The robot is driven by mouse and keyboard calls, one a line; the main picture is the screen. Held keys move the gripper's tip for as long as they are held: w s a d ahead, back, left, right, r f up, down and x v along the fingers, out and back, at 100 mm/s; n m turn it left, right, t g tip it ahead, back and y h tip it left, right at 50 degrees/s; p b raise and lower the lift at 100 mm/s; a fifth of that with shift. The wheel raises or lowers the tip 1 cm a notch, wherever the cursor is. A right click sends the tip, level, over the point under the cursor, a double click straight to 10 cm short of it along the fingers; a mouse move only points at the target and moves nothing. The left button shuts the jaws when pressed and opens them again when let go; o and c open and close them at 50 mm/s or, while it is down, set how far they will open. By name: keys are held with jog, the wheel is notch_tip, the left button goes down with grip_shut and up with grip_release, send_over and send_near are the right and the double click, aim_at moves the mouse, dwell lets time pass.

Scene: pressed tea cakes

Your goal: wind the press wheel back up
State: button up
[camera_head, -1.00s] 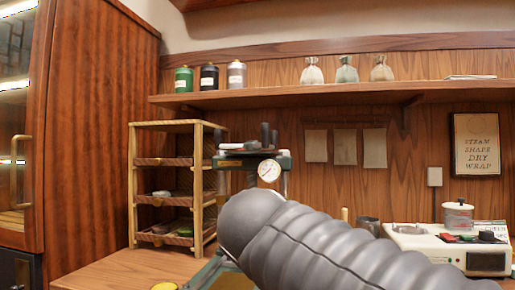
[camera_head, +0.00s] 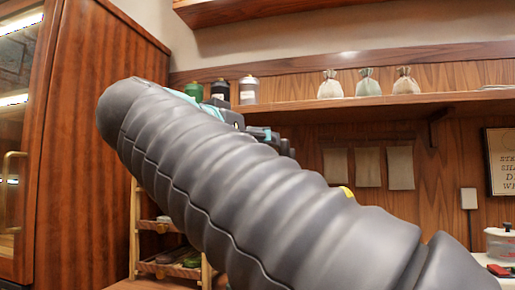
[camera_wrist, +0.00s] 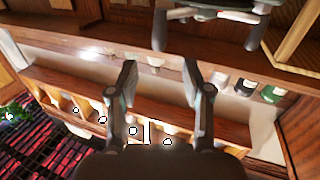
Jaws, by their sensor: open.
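In the wrist view my gripper (camera_wrist: 160,72) is open, its two dark fingers apart with nothing between them. Beyond the fingertips, at the top edge, is a grey metal part with bars and prongs (camera_wrist: 212,14); it looks like the press wheel with its handles, cut off by the frame. The fingers appear apart from it. In the head view my arm covers the place where the press stands, so its gauge and column are hidden. I cannot tell the wheel's height or turn from these frames.
A wooden rack (camera_head: 137,225) stands at the left, partly behind my arm. The wall shelf (camera_head: 300,108) above carries jars (camera_head: 249,90) and several small sacks (camera_head: 367,82). A tall wooden cabinet (camera_head: 100,130) is at far left. A machine (camera_head: 500,268) shows at lower right.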

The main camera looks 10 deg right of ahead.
aim_at(281, 147)
jog(key=p+x, duration=0.1)
jog(key=x, duration=0.9)
grip_shut()
